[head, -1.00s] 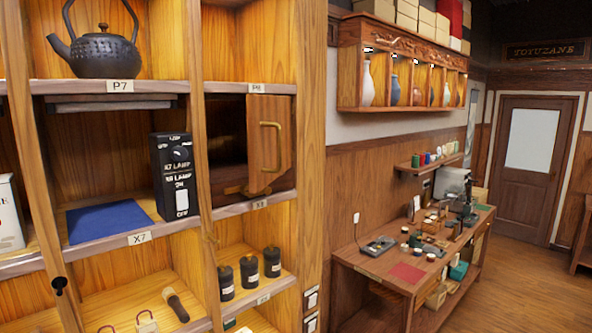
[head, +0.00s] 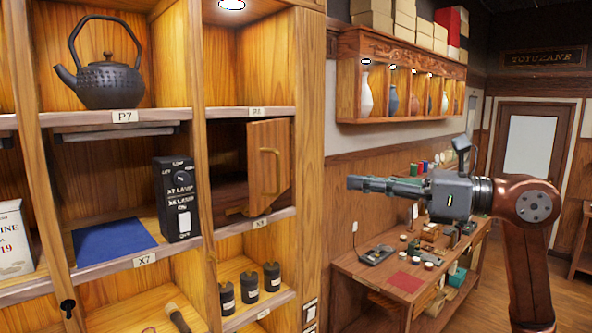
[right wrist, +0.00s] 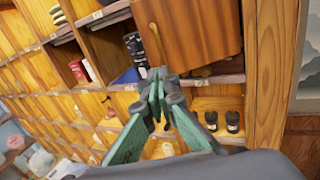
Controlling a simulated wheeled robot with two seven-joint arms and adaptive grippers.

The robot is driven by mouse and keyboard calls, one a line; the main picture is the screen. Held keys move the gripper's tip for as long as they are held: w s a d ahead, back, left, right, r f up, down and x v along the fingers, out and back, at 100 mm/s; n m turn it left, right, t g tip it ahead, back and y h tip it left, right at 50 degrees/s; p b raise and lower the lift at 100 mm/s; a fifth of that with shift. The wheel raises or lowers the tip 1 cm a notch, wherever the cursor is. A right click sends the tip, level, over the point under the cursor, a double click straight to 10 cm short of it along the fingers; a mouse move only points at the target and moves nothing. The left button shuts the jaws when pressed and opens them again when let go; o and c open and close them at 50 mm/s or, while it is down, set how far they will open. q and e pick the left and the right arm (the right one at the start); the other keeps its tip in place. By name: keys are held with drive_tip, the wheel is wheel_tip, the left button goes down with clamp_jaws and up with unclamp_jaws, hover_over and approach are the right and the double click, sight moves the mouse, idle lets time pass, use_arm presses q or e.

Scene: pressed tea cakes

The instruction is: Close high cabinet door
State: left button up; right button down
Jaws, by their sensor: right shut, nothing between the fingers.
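The cabinet door (head: 269,169) is a small wooden door with a brass-coloured handle (head: 269,165). It stands swung open at the front of the compartment between the P8 and X8 labels. The right wrist view also shows the door (right wrist: 187,33), above and just beyond the fingertips. My right gripper (head: 352,183) is shut and empty, to the right of the door and pointing left toward the shelf. In the right wrist view its green fingers (right wrist: 158,85) are closed together near the door's lower edge; I cannot tell whether they touch it. My left gripper is not in view.
A dark teapot (head: 106,72) stands on the P7 shelf. A black switch box (head: 178,198) stands left of the door, beside a blue cloth (head: 114,241). Black canisters (head: 249,284) stand below. A workbench (head: 372,270) with small items is at the right.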

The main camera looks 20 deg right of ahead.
drive_tip(key=p+x, duration=0.5)
drive_tip(key=x, duration=0.9)
drive_tip(key=shift+d, duration=0.2)
